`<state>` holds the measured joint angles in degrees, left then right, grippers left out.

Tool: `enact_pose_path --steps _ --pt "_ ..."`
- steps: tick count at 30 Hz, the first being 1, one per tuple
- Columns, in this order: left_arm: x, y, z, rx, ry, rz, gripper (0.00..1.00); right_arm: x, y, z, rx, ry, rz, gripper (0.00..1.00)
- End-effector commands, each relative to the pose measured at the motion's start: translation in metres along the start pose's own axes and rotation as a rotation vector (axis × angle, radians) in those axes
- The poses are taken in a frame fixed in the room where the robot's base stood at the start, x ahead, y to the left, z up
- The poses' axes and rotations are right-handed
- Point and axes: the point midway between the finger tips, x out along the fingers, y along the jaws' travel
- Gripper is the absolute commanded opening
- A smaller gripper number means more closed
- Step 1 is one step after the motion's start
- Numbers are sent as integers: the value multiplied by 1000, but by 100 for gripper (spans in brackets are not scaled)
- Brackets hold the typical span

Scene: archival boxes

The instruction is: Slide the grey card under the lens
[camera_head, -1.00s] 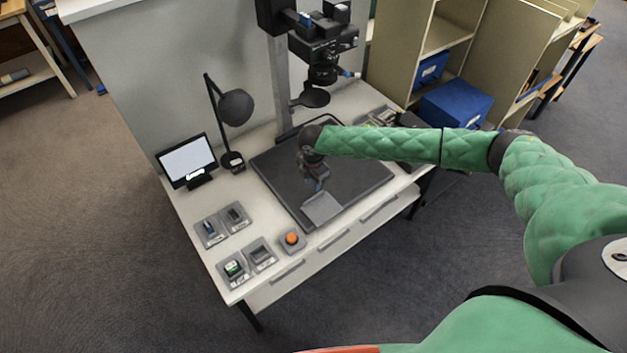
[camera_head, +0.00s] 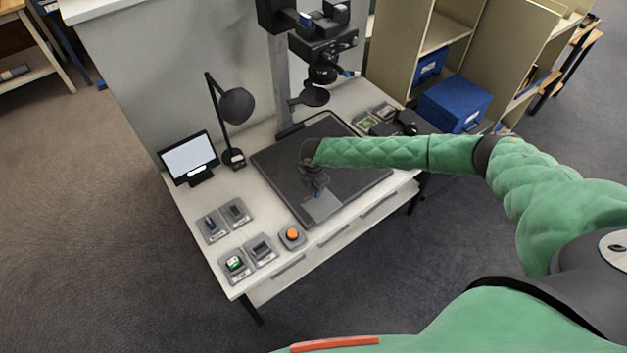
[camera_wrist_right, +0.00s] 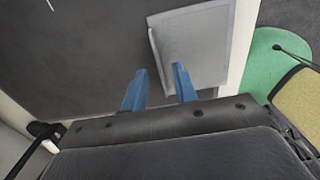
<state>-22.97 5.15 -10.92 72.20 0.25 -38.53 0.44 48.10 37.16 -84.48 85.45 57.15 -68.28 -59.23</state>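The grey card (camera_head: 322,208) lies near the front edge of the dark copy board (camera_head: 275,165). In the right wrist view the card (camera_wrist_right: 205,45) has a raised lip along its left edge. My right gripper (camera_head: 318,193) is low over the card's back part and hides some of it. In the wrist view its two blue fingers (camera_wrist_right: 160,72) are apart, with the lip's near end between them; I cannot tell whether they touch it. The camera lens (camera_head: 322,75) hangs from the column above the back of the board. My left gripper is not in view.
A dark round disc (camera_head: 314,96) sits on an arm below the lens. A desk lamp (camera_head: 236,105) and a small monitor (camera_head: 188,159) stand left of the board. An orange button (camera_head: 292,235) and several small trays are at the front left. The board's middle is largely clear.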

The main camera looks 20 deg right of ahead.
Motion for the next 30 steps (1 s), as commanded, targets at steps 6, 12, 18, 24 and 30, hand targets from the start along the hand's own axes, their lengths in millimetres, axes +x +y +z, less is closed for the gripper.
enact_pose_path --steps 6,12,18,24,30 --pt "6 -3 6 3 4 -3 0 12 0 0 0 0 0 29" --pt "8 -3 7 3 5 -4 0 14 0 0 0 0 1 29" --pt "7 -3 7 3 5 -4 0 14 0 0 0 0 1 9" --pt "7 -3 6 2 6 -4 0 14 0 0 0 0 1 0" --pt "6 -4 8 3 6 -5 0 13 0 0 3 0 1 0"
